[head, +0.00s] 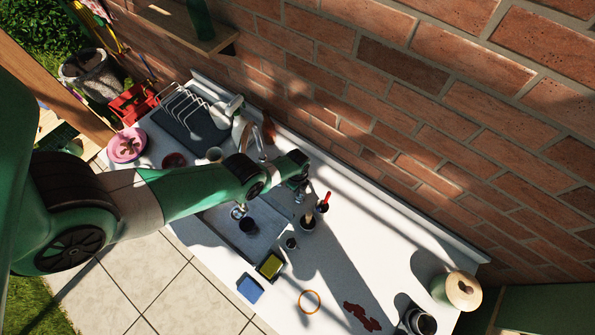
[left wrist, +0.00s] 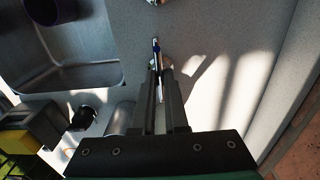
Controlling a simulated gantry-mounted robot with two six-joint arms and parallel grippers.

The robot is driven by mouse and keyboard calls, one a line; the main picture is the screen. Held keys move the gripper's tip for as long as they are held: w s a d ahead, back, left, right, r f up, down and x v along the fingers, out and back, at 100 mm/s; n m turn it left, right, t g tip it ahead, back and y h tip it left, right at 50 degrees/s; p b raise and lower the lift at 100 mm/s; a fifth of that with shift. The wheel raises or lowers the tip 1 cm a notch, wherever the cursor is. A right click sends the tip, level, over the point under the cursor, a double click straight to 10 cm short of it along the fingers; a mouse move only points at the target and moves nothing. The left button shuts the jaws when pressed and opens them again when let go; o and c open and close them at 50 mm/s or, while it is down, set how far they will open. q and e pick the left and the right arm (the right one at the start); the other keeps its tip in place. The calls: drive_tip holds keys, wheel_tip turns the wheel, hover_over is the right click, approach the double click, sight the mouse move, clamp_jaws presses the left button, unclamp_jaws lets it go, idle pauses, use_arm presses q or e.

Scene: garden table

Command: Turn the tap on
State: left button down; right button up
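The tap's curved metal spout (head: 261,148) rises beside the sink at the back of the counter in the head view; its base is hidden behind my left arm. In the left wrist view, a slim, pale lever with a blue mark (left wrist: 157,53) lies in line with the gap between my fingers. My left gripper (head: 303,190) is over the counter by the sink. In the left wrist view, the left gripper's fingers (left wrist: 161,76) stand slightly apart, on either side of the lever's near end; contact is unclear. My right gripper is not in view.
The sink basin (left wrist: 88,60) holds a dark mug (head: 248,226). A small dark cup (head: 291,243), a pot with a red-handled item (head: 324,206) and a yellow sponge (head: 270,265) stand nearby. The brick wall (head: 400,100) bounds the back.

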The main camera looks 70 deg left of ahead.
use_arm(q)
drive_tip(key=shift+n, duration=0.3)
drive_tip(key=n, duration=0.3)
drive_tip(key=shift+s+d, duration=0.15)
drive_tip(key=n, duration=0.4)
drive_tip(key=shift+s+d+p, duration=0.1)
drive_tip(key=shift+d+p, duration=0.1)
drive_tip(key=shift+p, duration=0.1)
drive_tip(key=n, duration=0.4)
drive_tip(key=shift+d, duration=0.2)
drive_tip(key=shift+d+n, duration=0.2)
drive_tip(key=shift+n, duration=1.8)
drive_tip(key=c, duration=0.9)
unclamp_jaws()
drive_tip(key=shift+c, duration=0.2)
